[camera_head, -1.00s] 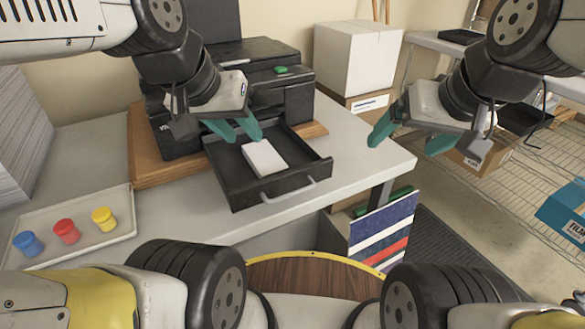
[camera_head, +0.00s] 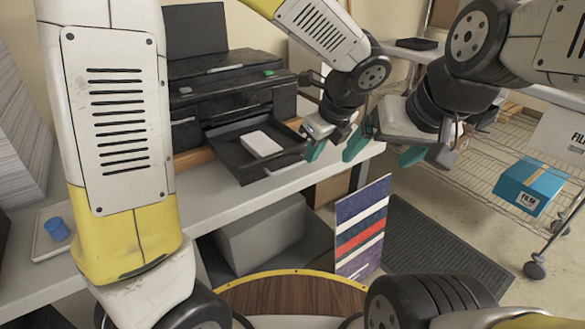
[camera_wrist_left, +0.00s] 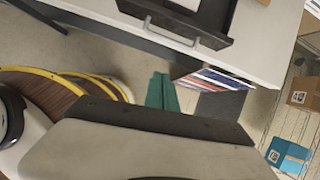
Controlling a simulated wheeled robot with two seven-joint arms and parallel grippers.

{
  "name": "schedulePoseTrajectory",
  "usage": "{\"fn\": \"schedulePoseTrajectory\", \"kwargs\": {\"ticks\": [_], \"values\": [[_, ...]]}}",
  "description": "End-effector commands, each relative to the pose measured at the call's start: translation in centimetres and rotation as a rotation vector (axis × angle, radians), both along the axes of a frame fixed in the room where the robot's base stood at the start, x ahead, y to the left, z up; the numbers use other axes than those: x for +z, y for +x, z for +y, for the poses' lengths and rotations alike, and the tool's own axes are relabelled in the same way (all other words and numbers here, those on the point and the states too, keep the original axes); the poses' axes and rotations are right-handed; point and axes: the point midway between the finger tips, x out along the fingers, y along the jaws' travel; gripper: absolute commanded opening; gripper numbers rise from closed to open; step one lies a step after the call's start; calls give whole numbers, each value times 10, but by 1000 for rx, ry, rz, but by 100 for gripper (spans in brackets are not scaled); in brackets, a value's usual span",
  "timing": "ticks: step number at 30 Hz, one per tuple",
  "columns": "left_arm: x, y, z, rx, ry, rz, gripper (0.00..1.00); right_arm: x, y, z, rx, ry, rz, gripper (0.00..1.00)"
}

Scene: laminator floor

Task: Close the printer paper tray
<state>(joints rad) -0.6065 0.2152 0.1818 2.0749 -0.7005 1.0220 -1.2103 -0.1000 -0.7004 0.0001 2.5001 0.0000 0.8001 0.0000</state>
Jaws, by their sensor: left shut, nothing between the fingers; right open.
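The black printer (camera_head: 235,100) stands on a wooden board on the table. Its black paper tray (camera_head: 243,172) is pulled out towards me, with a white paper stack (camera_head: 261,143) in it. My left gripper (camera_head: 315,151) is shut and empty, just off the tray's front right corner. In the left wrist view, its teal fingers (camera_wrist_left: 162,92) are in front of the tray's grey handle (camera_wrist_left: 170,34), apart from it in the picture. My right gripper (camera_head: 385,150) is open and empty, right of the left one, beyond the table's right end.
My left arm hides part of the table and the small tray (camera_head: 45,238) with a blue jar (camera_head: 57,228). A striped panel (camera_head: 362,228) stands below the table's right end. A wire shelf with a blue box (camera_head: 531,185) is at right.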

Motion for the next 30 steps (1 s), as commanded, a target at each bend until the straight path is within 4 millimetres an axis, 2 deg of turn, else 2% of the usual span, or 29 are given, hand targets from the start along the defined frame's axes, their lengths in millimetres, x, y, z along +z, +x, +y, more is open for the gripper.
{"fn": "schedulePoseTrajectory", "kwargs": {"ticks": [3,8,21,24,30], "values": [[-7,3,-13,-89,49,13,0,0,0,0,0,0,0,90],[-19,8,-10,-103,59,15,0,0,0,0,0,0,1,90],[-99,38,14,-98,57,18,0,0,0,0,0,0,0,90],[-94,53,24,-93,51,12,0,0,0,0,0,0,0,90],[-90,68,35,-96,52,13,0,0,0,0,0,0,0,90]]}}
